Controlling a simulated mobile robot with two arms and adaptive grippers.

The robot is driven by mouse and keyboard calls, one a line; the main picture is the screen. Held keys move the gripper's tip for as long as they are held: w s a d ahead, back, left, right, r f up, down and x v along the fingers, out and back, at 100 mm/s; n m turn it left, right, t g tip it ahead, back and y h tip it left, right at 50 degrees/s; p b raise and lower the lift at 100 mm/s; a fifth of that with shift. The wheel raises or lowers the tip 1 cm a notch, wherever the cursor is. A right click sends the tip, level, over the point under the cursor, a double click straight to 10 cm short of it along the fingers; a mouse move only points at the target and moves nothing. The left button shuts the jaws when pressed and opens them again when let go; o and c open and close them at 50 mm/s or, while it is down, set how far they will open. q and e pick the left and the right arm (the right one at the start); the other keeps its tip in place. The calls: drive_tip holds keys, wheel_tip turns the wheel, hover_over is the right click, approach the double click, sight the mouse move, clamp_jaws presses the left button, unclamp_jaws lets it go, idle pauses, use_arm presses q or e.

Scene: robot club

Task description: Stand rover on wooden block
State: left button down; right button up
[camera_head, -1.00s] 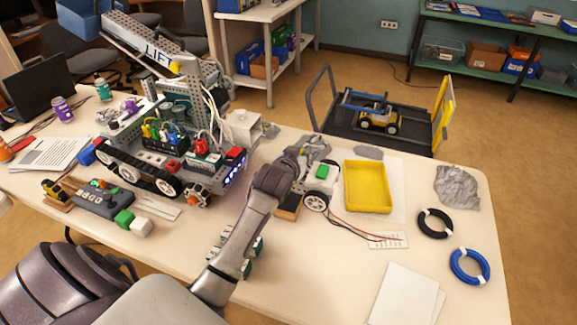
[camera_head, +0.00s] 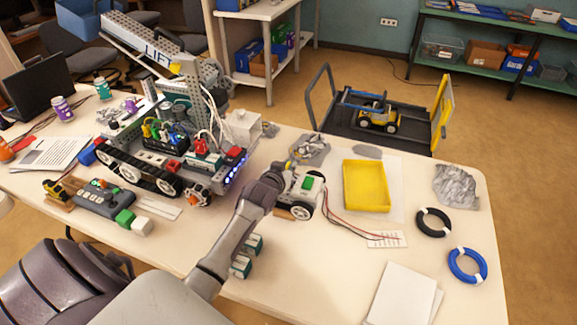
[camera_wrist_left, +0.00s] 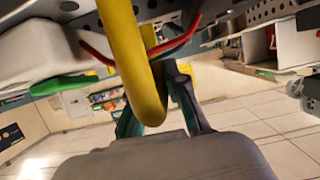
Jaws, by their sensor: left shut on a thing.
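The small white rover (camera_head: 310,195) with a green piece on top and dark wheels is at the middle of the table in the head view. The wooden block (camera_head: 283,213) shows under its left side, partly hidden by my arm and the rover. I cannot tell whether the wheels touch the block. My left gripper (camera_head: 287,170) is at the rover's top left. In the left wrist view my left gripper (camera_wrist_left: 153,95) is shut on the rover's yellow hoop (camera_wrist_left: 128,45), with the white body (camera_wrist_left: 40,55) to the left. My right gripper is not in view.
A large tracked robot (camera_head: 165,150) stands left of my arm. A yellow tray (camera_head: 366,187) is right of the rover, and red and black wires (camera_head: 345,222) trail from it.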

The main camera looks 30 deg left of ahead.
use_arm(q)
drive_tip(key=shift+f+b, duration=0.3)
drive_tip(key=shift+f, duration=0.1)
drive_tip(key=c, duration=1.2)
unclamp_jaws()
drive_tip(key=shift+f, duration=0.15)
drive_tip(key=shift+s, duration=0.1)
drive_tip(key=shift+r+p, duration=0.3)
drive_tip(key=shift+r, duration=0.25)
drive_tip(key=v, duration=1.2)
